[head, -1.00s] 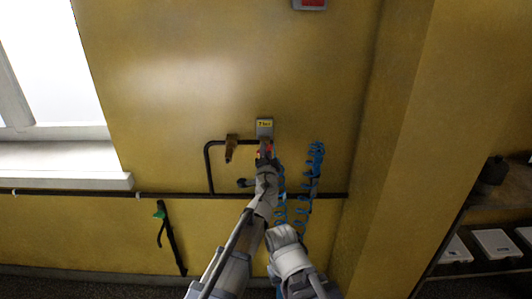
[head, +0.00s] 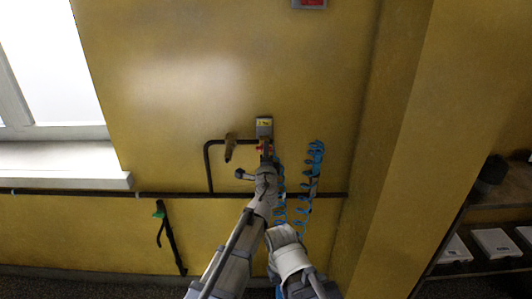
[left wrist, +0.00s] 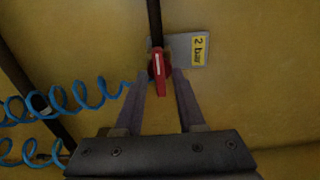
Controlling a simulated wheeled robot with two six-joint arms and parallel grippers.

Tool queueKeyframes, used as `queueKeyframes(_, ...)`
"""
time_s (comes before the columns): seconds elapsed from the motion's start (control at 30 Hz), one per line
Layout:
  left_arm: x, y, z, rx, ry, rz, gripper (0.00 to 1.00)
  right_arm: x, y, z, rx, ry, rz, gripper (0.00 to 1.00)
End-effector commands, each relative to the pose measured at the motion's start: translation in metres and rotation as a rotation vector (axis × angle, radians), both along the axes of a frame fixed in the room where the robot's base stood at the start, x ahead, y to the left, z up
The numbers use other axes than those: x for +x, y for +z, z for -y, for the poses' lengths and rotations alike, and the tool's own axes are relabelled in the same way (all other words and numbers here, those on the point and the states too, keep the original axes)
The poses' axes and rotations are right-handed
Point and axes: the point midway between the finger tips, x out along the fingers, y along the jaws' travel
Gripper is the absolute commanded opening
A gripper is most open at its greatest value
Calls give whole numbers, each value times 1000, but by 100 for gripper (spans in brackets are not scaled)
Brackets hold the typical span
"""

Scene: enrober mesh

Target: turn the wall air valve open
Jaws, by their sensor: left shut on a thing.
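The wall air valve has a red handle (head: 261,149) with a white stripe, on a dark pipe below a grey plate (head: 264,127) with a yellow label. In the left wrist view the label reads "2 bar" and the red handle (left wrist: 160,75) lies between the fingers, in line with the pipe. My left gripper (head: 264,157) is at the valve, shut on the handle; its fingers (left wrist: 162,88) stand on both sides of it. The gripper hides part of the valve in the head view.
Blue coiled hoses (head: 314,165) hang just right of the gripper. A brass-coloured fitting (head: 230,147) sits on the pipe to the left. A long dark pipe (head: 90,192) runs along the wall. A dark tool with a green part (head: 160,212) leans lower left.

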Motion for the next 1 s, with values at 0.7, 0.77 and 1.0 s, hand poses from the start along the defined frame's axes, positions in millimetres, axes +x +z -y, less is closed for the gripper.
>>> queueKeyframes(0.7,-2,0,0,0,0,0,45,0,0,0,0,0,0,0)
queueKeyframes(0.77,-5,0,-1,0,0,0,45,0,0,0,0,0,0,0)
queueKeyframes(1.0,-28,0,-7,0,2,0,45,0,0,0,0,0,0,0)
